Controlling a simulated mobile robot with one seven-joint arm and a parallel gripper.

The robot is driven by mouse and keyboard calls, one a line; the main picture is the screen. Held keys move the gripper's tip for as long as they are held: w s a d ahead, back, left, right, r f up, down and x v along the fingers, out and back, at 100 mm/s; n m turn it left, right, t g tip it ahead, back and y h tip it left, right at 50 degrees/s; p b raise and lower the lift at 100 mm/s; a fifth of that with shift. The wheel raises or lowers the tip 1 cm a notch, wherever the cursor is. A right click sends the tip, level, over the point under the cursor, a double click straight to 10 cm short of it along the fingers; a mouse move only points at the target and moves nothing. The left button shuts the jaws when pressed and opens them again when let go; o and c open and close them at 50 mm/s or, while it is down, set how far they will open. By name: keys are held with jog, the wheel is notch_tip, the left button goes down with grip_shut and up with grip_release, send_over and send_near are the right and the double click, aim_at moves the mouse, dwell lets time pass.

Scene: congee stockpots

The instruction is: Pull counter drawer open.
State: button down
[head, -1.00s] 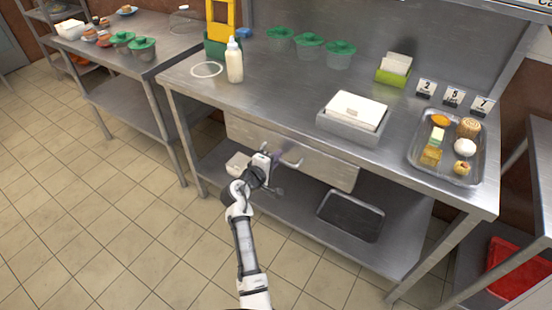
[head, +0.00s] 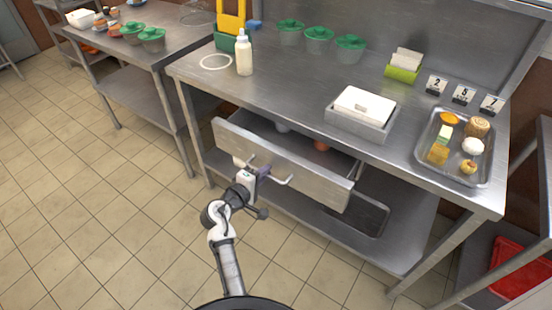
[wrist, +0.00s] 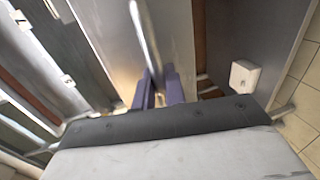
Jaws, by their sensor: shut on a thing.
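The counter drawer (head: 280,165) is a wide grey metal drawer under the steel counter. It stands partly open, and some items show inside, including a reddish one (head: 321,145). Its handle (head: 270,172) is a metal bar on the drawer front. My gripper (head: 262,172) is at the left part of the handle and shut on it. In the wrist view, the two dark blue fingers of my gripper (wrist: 160,88) close around the long handle bar (wrist: 146,35). The exact contact between the fingertips and the bar is small in view.
The steel counter (head: 290,85) above holds a squeeze bottle (head: 244,55), green-lidded tubs (head: 319,40), a grey box with white cards (head: 362,112) and a food tray (head: 456,180). A lower shelf with a dark tray (head: 358,213) lies beneath. The tiled floor (head: 90,215) at left is clear.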

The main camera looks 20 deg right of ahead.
jog(key=f+v, duration=0.2)
jog(key=v, duration=1.1)
jog(key=shift+s+a+f+p, duration=0.2)
jog(key=shift+a+f+p, duration=0.1)
jog(key=shift+f, duration=0.05)
jog(key=c, duration=1.6)
grip_release()
jog(key=shift+o, duration=0.2)
jog(key=b+v, duration=0.2)
jog(key=v, duration=1.2)
jog(key=shift+f, duration=0.1)
